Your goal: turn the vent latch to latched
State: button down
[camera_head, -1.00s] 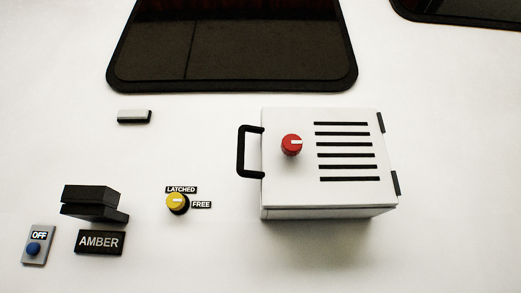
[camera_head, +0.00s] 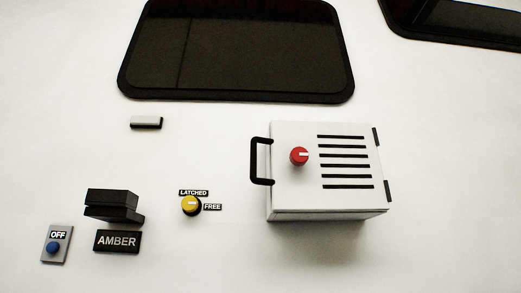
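A yellow knob (camera_head: 190,204) on a black base is on the white wall, left of the vent box. A label reading LATCHED (camera_head: 193,193) is above it and a label reading FREE (camera_head: 212,207) is at its right. The knob's pale mark appears to point right, towards FREE, but it is small. A red knob (camera_head: 299,156) with a white mark pointing right sits on the slotted front of the white vent box (camera_head: 280,191). The box looks closed, with a black handle (camera_head: 260,161) on its left side. My gripper is not in view.
A black hooded block (camera_head: 112,205), an AMBER sign (camera_head: 117,241) and a blue button (camera_head: 53,247) under an OFF label are at lower left. A small pale bar (camera_head: 146,122) is above. Dark windows (camera_head: 236,50) are at the top.

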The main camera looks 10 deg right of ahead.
aim_at(298, 155)
jog(key=z, duration=0.05)
jog(key=k, duration=1.05)
jog(key=u, duration=1.05)
jog(key=i, duration=0.75)
jog(key=z, duration=0.25)
